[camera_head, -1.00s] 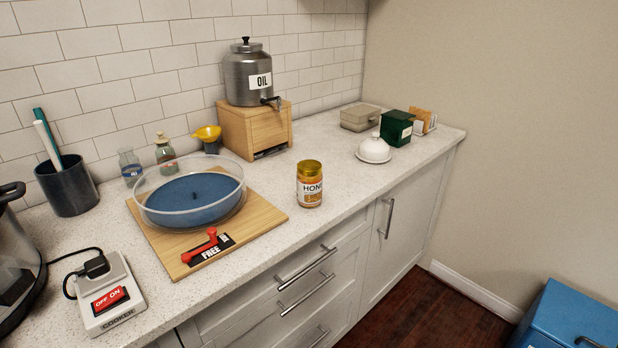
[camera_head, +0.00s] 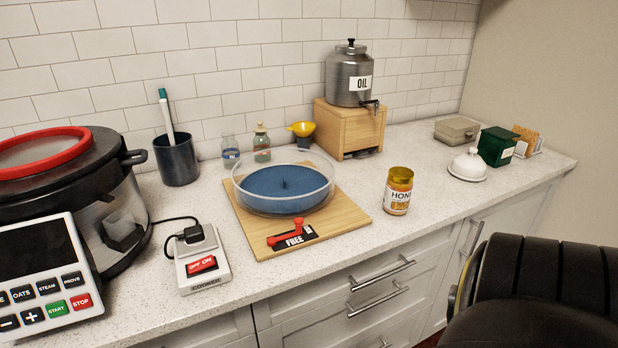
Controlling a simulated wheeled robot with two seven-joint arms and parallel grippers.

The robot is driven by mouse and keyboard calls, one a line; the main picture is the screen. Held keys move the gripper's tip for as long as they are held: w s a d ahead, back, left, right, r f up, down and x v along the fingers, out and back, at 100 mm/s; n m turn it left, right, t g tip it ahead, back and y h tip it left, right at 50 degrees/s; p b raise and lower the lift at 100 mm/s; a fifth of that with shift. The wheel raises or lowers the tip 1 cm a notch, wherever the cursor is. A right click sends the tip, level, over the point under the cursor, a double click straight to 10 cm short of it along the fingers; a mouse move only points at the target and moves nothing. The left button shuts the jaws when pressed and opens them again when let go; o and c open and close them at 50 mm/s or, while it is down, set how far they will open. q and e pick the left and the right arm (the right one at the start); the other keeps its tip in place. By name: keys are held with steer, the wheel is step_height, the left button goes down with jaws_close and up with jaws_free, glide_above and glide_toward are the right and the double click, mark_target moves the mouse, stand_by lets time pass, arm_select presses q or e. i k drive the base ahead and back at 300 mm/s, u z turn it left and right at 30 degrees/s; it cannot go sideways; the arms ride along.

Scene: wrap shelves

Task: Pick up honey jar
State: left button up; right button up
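The honey jar (camera_head: 398,191) stands upright on the speckled counter (camera_head: 440,215), near its front edge. It has a yellow-gold lid and a white label reading "HON". It stands apart from the wooden board to its left, and nothing touches it. Neither of my grippers is in view. A large black ribbed shape fills the lower right corner and hides part of the cabinet front; I cannot tell for sure what it is.
Left of the jar, a wooden board (camera_head: 350,215) bears a clear round dish (camera_head: 284,190) with a blue base. Behind stands a steel oil dispenser (camera_head: 349,76) on a wooden box (camera_head: 349,130). A white domed dish (camera_head: 467,166) is to the right. A cooker (camera_head: 110,190) is far left.

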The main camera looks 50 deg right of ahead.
mark_target(397, 198)
steer(key=u, duration=1.6)
steer(key=k, duration=1.3)
steer(key=z, duration=1.55)
